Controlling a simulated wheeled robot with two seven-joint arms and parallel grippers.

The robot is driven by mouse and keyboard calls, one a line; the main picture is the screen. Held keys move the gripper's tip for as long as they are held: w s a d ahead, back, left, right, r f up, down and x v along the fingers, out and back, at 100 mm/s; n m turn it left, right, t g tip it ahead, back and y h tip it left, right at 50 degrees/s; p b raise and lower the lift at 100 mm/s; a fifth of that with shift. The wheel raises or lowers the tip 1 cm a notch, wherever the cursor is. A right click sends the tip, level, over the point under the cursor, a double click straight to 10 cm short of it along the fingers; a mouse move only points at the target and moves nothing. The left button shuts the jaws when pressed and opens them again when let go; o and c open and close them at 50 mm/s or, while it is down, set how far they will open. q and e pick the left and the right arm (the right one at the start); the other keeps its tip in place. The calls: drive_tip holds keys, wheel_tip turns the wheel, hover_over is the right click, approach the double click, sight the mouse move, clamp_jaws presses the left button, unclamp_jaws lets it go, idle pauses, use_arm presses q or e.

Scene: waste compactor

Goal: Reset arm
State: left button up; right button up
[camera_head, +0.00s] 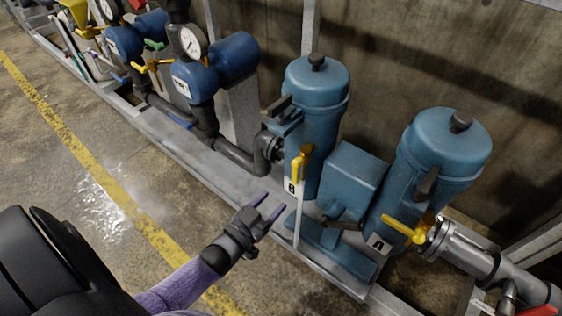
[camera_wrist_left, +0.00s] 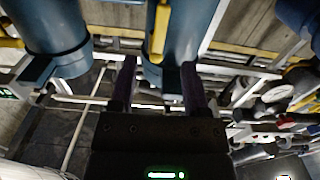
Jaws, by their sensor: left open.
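My left gripper (camera_head: 268,207) is open and empty in the head view, in front of the blue twin-canister unit and above the grey base ledge. Its two purple fingers point toward the unit. In the left wrist view its dark fingers (camera_wrist_left: 160,85) stand apart, with a blue canister (camera_wrist_left: 186,30) and a yellow handle (camera_wrist_left: 158,35) beyond them. My left arm comes in from the bottom left. My right gripper does not show.
The left blue canister (camera_head: 314,100) and right blue canister (camera_head: 440,155) stand on the ledge. Yellow valve handles (camera_head: 297,165) and (camera_head: 405,230) stick out in front. Gauges (camera_head: 193,41) and blue motors line the upper left. The floor at left, with a yellow line (camera_head: 90,160), is clear.

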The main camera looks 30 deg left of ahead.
use_arm(q)
drive_tip(key=shift+s, duration=0.1)
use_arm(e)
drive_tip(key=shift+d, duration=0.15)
use_arm(q)
drive_tip(key=shift+f, duration=0.1)
drive_tip(key=s+d+f+g+y+p, duration=0.1)
drive_tip(key=s+f+g+p, duration=0.4)
drive_tip(key=s, duration=0.5)
drive_tip(key=s+f+g+p, duration=0.2)
drive_tip(key=s+f+g, duration=0.45)
drive_tip(key=s, duration=0.35)
drive_tip(key=s+d+f+m+g+y+p, duration=0.1)
drive_tip(key=s+g, duration=0.6)
drive_tip(key=s, duration=1.1)
drive_tip(key=shift+s+f+m+p, duration=0.15)
drive_tip(key=shift+f+m+p, duration=0.35)
drive_tip(key=shift+p, duration=0.25)
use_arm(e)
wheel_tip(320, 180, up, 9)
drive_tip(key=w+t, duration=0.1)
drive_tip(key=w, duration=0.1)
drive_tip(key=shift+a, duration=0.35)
use_arm(q)
drive_tip(key=shift+d, duration=0.1)
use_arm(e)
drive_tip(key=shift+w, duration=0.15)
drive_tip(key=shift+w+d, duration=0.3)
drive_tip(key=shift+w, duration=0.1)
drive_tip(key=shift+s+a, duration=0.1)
